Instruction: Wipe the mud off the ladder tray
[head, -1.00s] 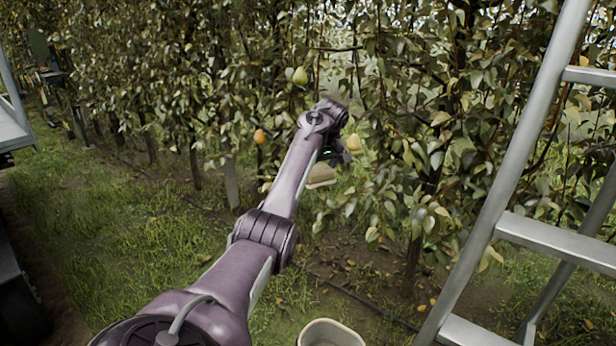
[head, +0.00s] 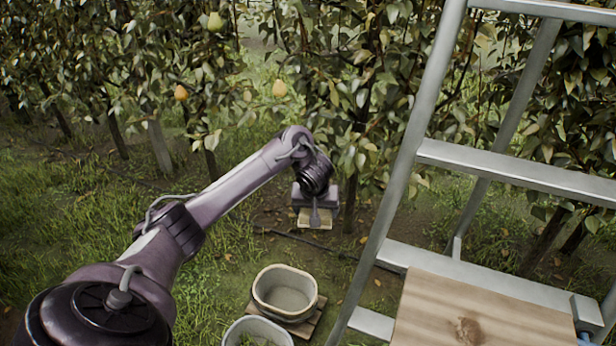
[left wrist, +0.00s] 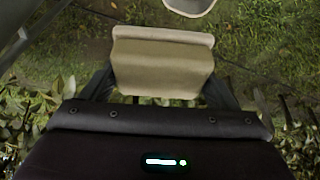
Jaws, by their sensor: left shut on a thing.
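The ladder tray (head: 425,300) is a light wooden board on the silver ladder at the lower right of the head view. A brown mud patch (head: 468,330) lies on it near the bottom edge of the picture. My left gripper (head: 315,200) is left of the ladder, apart from the tray, in front of the trees. It is shut on a beige folded cloth (left wrist: 162,65), which fills the space between the fingers in the left wrist view. The cloth (head: 314,221) shows only partly below the gripper in the head view. My right gripper is not in view.
The ladder's near rail (head: 405,165) stands between my left gripper and the tray. A pale bucket (head: 264,300) sits on a wooden base, with a second bucket (head: 232,328) beside it. Pears (head: 215,22) hang among the leaves. Open grass lies at left.

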